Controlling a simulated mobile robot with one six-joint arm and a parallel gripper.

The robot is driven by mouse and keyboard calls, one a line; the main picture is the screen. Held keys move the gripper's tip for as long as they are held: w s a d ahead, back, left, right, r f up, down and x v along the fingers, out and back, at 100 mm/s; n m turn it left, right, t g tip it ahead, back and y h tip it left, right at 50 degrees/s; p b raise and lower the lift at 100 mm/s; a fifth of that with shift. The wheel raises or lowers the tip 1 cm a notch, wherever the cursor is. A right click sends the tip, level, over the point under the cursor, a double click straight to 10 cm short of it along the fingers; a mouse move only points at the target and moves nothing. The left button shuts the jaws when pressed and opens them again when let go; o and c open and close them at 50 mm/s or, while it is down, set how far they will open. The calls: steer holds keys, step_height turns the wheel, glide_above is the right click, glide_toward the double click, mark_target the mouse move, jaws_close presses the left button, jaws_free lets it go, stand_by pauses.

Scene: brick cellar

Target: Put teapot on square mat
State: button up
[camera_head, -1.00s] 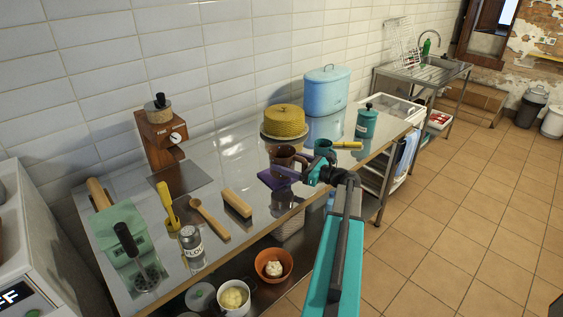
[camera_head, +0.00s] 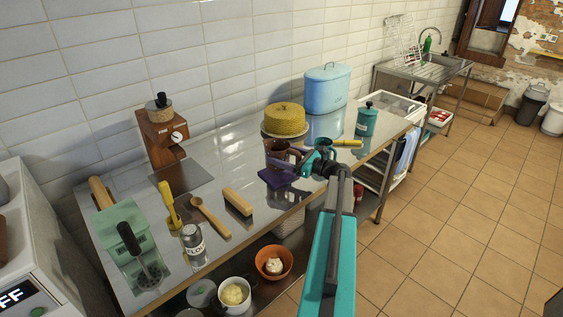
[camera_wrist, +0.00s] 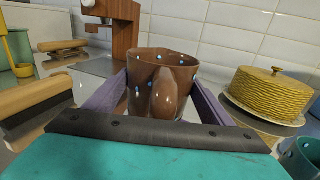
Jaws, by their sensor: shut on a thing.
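The teapot is a brown, open-topped pot with small blue dots. In the wrist view the teapot (camera_wrist: 160,75) stands upright between the purple fingers, with a rounded bulge facing the camera. My gripper (camera_head: 283,161) is shut on it, and the teapot (camera_head: 276,146) shows in the head view partly behind the fingers. I cannot tell the exact gap between teapot and counter.
A yellow domed dish (camera_head: 284,119) stands behind the gripper, and a teal mug (camera_head: 325,148) stands close on its right. A teal canister (camera_head: 366,121) and blue bin (camera_head: 327,89) are further right. A wooden-backed brush (camera_head: 238,201) and spoon (camera_head: 210,216) lie left.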

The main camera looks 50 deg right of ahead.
steer(key=shift+w+d+f+p, duration=0.15)
steer(key=shift+f+p, duration=0.55)
steer(key=shift+f, duration=1)
steer(key=shift+f, duration=0.15)
steer(key=o, duration=1.6)
steer(key=shift+c, duration=0.2)
steer(key=b+v, duration=0.3)
steer(key=v, duration=0.7)
steer(key=shift+b, duration=0.3)
steer(key=shift+v, duration=0.95)
